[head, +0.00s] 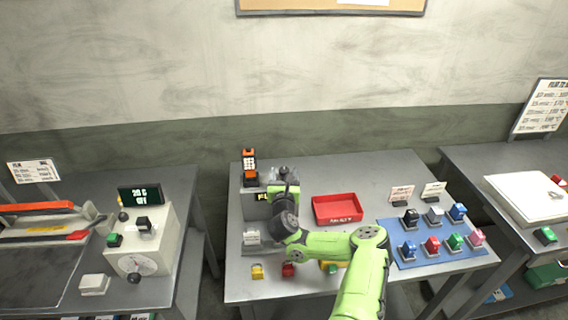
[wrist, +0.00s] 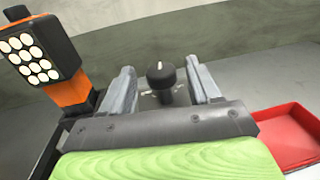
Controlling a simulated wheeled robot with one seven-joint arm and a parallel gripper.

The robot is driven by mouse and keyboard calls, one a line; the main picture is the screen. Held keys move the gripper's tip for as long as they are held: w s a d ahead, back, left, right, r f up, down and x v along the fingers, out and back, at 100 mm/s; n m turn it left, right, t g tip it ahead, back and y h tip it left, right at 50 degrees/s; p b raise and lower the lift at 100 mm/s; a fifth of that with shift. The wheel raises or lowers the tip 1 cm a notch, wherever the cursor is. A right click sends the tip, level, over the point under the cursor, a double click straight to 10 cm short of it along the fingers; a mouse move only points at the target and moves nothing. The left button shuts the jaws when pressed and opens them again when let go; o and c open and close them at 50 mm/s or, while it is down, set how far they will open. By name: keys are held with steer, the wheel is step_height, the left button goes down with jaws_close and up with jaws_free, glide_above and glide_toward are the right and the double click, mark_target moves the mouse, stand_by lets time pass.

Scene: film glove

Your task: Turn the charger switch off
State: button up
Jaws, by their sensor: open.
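A black round knob (wrist: 160,72) with a pale pointer mark stands between my fingers in the wrist view; it looks like the charger switch. Its pointer is roughly upright in that picture. My gripper (wrist: 160,66) is open, one finger on each side of the knob, with gaps showing on both sides. In the head view, my gripper (head: 285,186) is at the grey box (head: 256,208) on the middle table, and hides part of it. An orange and black lamp (wrist: 45,58) with several round lights stands left of my fingers; it also shows in the head view (head: 249,166).
A red tray (head: 338,209) lies right of the gripper, also in the wrist view (wrist: 290,136). A blue mat (head: 395,259) with several coloured blocks is further right. Small yellow (head: 257,272) and red (head: 288,270) blocks lie near the front edge. A wall stands behind.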

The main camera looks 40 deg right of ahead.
steer(key=shift+w+d+f, duration=0.15)
steer(key=shift+w+d, duration=0.1)
steer(key=shift+d, duration=0.05)
steer(key=c, duration=1)
steer(key=shift+p, duration=0.3)
